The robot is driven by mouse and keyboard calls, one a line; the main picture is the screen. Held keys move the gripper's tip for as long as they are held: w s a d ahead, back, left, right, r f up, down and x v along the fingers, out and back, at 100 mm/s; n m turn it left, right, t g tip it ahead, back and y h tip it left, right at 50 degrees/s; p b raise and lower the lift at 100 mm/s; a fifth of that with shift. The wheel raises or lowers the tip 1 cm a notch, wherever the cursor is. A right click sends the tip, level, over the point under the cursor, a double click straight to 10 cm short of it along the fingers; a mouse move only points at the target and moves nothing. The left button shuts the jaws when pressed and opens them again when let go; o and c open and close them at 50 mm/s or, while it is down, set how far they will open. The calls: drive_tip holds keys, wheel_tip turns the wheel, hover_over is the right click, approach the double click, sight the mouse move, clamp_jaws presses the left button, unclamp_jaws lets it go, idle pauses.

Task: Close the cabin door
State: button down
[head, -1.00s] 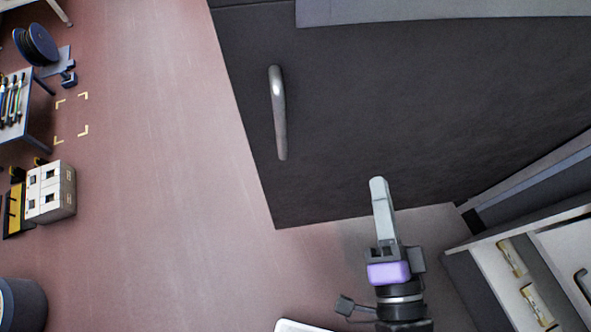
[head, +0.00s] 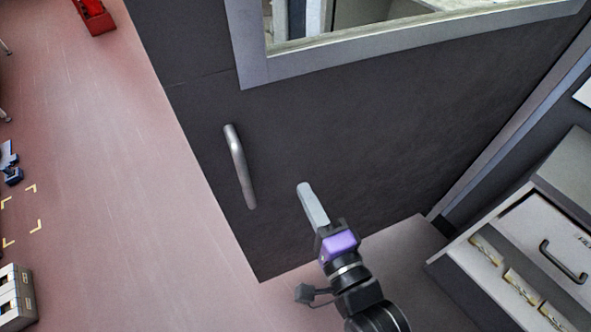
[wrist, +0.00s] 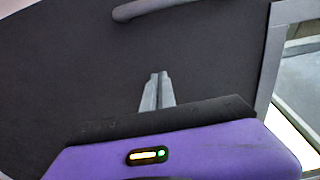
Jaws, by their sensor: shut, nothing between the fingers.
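The cabin door (head: 350,140) is a dark grey panel with a light-framed window in its upper part, seen from above in the head view. It stands at an angle out over the floor, with its free edge at the left. A silver bar handle (head: 240,167) is fixed near that edge and also shows at the top of the wrist view (wrist: 150,8). My gripper (head: 303,187) is shut and empty, to the right of the handle in the head view. Its fingertips (wrist: 158,75) point at the dark panel in the wrist view; I cannot tell whether they touch it.
A grey cabinet (head: 515,235) with a dark-handled drawer and small brass-coloured fittings stands close on the right. A beige box (head: 14,300) and yellow floor marks (head: 22,215) lie at the left. The reddish floor (head: 120,170) left of the door is clear.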

sight(290, 163)
drive_tip(key=shift+p+x, duration=0.45)
drive_tip(key=shift+x, duration=2.45)
